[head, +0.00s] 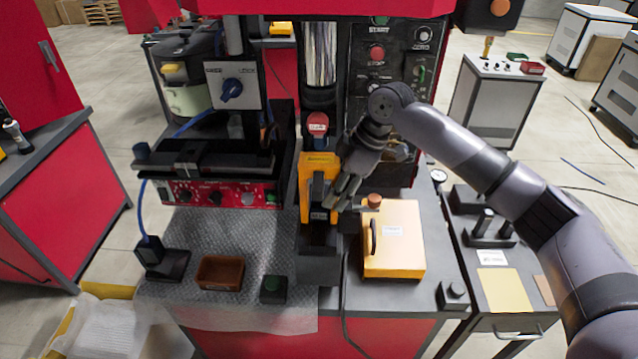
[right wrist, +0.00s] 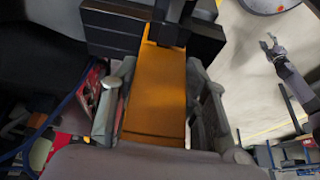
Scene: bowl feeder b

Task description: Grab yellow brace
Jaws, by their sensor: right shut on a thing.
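The yellow brace (head: 318,166) stands upright on the narrow dark fixture at the front of the press, in the middle of the head view. My right gripper (head: 338,198) reaches it from the right and is shut on it. In the right wrist view the brace (right wrist: 157,95) fills the space between the two fingers of my right gripper (right wrist: 160,88), its far end by dark blocks. The fingers partly cover its sides. A grey gripper, apparently my left (right wrist: 271,46), shows small at the upper right, its jaw state unclear.
A yellow box (head: 405,262) with a black handle lies right of the fixture. The bench front edge is close.

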